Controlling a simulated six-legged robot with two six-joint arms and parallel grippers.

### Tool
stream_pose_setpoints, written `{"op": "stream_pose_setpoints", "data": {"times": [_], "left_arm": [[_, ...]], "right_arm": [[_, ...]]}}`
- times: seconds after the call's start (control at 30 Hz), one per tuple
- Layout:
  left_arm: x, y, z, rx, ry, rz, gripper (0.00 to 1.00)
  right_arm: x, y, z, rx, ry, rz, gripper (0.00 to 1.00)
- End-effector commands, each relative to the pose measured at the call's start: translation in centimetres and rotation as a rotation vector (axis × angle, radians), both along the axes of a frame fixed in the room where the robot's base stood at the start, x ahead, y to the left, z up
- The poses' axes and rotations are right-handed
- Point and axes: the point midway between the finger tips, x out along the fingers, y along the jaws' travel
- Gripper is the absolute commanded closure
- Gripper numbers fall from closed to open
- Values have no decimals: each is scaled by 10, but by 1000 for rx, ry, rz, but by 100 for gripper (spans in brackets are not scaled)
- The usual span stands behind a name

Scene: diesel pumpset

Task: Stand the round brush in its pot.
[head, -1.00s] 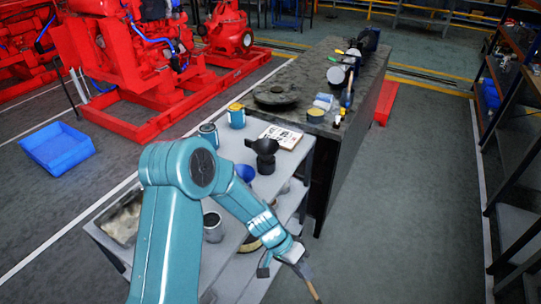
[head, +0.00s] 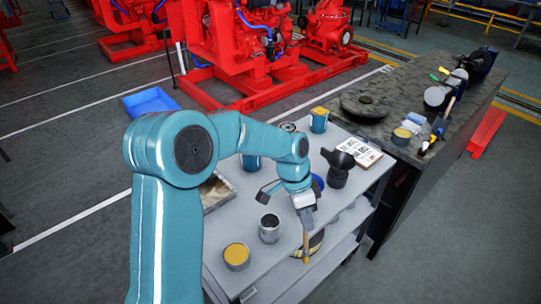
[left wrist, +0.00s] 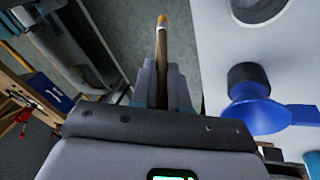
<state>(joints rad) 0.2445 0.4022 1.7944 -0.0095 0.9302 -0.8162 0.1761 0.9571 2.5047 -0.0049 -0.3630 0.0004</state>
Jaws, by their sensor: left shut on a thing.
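My left gripper (head: 304,208) is shut on the round brush, low over the right side of the grey cart. The brush's wooden handle (head: 306,246) hangs down from the jaws in the head view. In the left wrist view the brown handle (left wrist: 162,55) with its yellow tip sticks out between the fingers; the bristle end is hidden. An open grey pot (head: 269,236) stands upright on the cart (head: 222,215), left of the gripper and apart from the brush. It looks empty, and I cannot tell for sure that it is the brush's pot. My right gripper is not in view.
A yellow-topped tin (head: 236,258) stands in front of the pot. A black funnel-shaped thing (head: 338,168) and a teal can (head: 318,122) stand farther back. A blue funnel-like thing (left wrist: 252,108) shows close beside the gripper in the left wrist view. A dark bench (head: 400,95) adjoins behind.

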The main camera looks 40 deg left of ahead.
Motion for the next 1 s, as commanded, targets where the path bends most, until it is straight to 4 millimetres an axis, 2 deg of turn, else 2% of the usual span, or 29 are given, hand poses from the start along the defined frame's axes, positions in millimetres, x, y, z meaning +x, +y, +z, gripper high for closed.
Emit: {"op": "stream_pose_setpoints", "data": {"times": [0.03, 0.1, 0.2, 0.33, 0.5, 0.87, 1.0], "left_arm": [[0, 15, 35, 44, -37, -63, 100], [-5, 35, 66, 98, -76, -143, 100], [-13, 60, 101, 152, -124, -214, 100], [-21, 80, 130, 194, -162, -257, 100], [-25, 90, 143, 212, -179, -274, 100], [-27, 92, 143, 217, -173, -269, 100], [-27, 92, 135, 219, -169, -268, 100]], "right_arm": [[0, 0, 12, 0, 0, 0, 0], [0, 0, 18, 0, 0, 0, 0], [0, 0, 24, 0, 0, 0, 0], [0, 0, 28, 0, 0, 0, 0], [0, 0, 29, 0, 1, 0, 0], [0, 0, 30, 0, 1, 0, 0], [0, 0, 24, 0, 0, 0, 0]]}}
